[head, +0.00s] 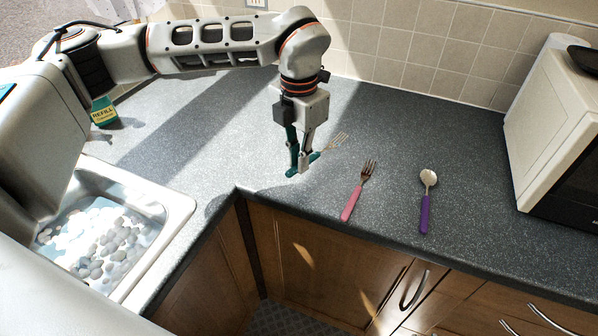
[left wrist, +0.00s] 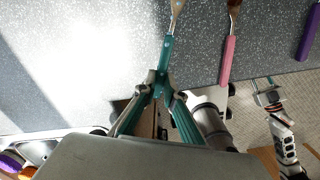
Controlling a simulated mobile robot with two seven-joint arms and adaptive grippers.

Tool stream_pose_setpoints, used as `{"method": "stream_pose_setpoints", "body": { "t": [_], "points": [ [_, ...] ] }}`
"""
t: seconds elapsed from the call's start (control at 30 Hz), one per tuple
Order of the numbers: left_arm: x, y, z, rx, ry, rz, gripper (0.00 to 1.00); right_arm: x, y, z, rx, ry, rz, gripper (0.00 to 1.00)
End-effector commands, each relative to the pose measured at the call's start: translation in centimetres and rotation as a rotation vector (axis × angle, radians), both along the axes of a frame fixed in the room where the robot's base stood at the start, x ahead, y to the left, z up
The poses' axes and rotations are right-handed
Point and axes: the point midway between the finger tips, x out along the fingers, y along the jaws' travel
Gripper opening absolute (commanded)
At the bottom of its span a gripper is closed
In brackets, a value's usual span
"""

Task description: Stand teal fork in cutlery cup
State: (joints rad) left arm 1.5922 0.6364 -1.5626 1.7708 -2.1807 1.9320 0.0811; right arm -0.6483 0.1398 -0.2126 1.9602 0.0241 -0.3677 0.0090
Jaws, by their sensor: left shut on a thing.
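The teal fork (head: 315,157) is at the counter near its inner corner, its metal tines pointing away to the upper right. My left gripper (head: 298,168) points down and is shut on the teal handle. In the left wrist view the handle (left wrist: 167,52) runs up from between the fingertips (left wrist: 160,88), with the fork's neck at the top edge. I cannot tell whether the fork touches the counter or is slightly raised. What seems to be my right gripper (left wrist: 267,95) shows small in the left wrist view; its jaws are unclear. I cannot make out a cutlery cup.
A pink-handled fork (head: 351,204) and a purple-handled spoon (head: 425,210) lie to the right. A sink (head: 180,205) with pebble-like pieces is at left. A white microwave (head: 550,120) is at right. The counter's back middle is clear.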

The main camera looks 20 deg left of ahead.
Motion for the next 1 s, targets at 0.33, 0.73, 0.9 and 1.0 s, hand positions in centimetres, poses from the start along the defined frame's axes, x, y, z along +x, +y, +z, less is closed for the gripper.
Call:
{"method": "stream_pose_setpoints", "body": {
  "t": [0.33,0.73,0.9,1.0],
  "points": [
    [-0.1,0.0,-3.6,0.0,0.002,0.0,0.0,0.0,0.0,0.2,0.0,-0.001,0.0,0.26],
    [0.0,0.0,-4.7,0.0,-0.001,-0.001,0.0,0.0,0.0,0.2,0.001,-0.003,0.0,0.26],
    [0.0,0.0,-4.8,0.0,-0.001,-0.001,0.27,0.0,0.0,0.1,0.002,-0.003,0.0,0.26],
    [0.0,0.0,-4.8,0.0,-0.001,-0.001,0.27,0.1,0.0,0.1,0.002,-0.003,0.0,0.26]
  ]
}}
